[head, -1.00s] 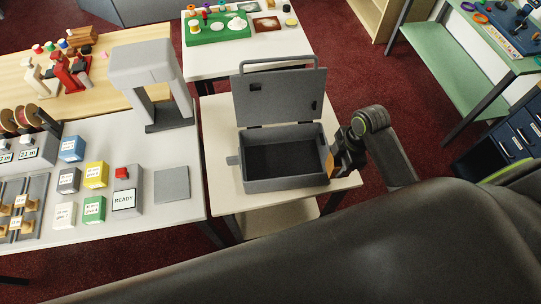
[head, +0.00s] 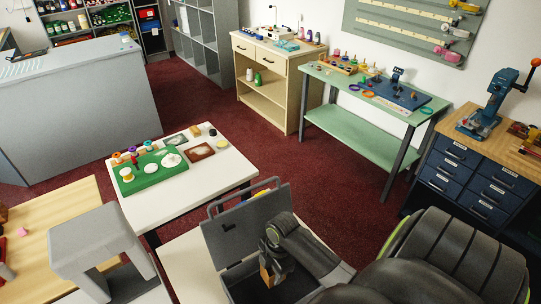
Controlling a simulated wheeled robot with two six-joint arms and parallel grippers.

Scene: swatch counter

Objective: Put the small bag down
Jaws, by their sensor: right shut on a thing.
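My right gripper (head: 270,267) is low in the picture, in front of the raised lid of the open grey case (head: 222,237). It is shut on a small tan thing, likely the small bag (head: 265,277), of which only a narrow part shows. The bag appears over the case's opening; I cannot tell whether it touches the case. The case's near part is cut off by the picture's lower edge and hidden by my right arm. My left gripper is out of view.
The case stands on a pale table (head: 178,262). Behind it, a white table (head: 212,177) holds a green tray (head: 148,178) with several small items. A grey stand (head: 92,240) is at the lower left. A green bench (head: 345,122) and a blue drawer cabinet (head: 465,180) stand further right.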

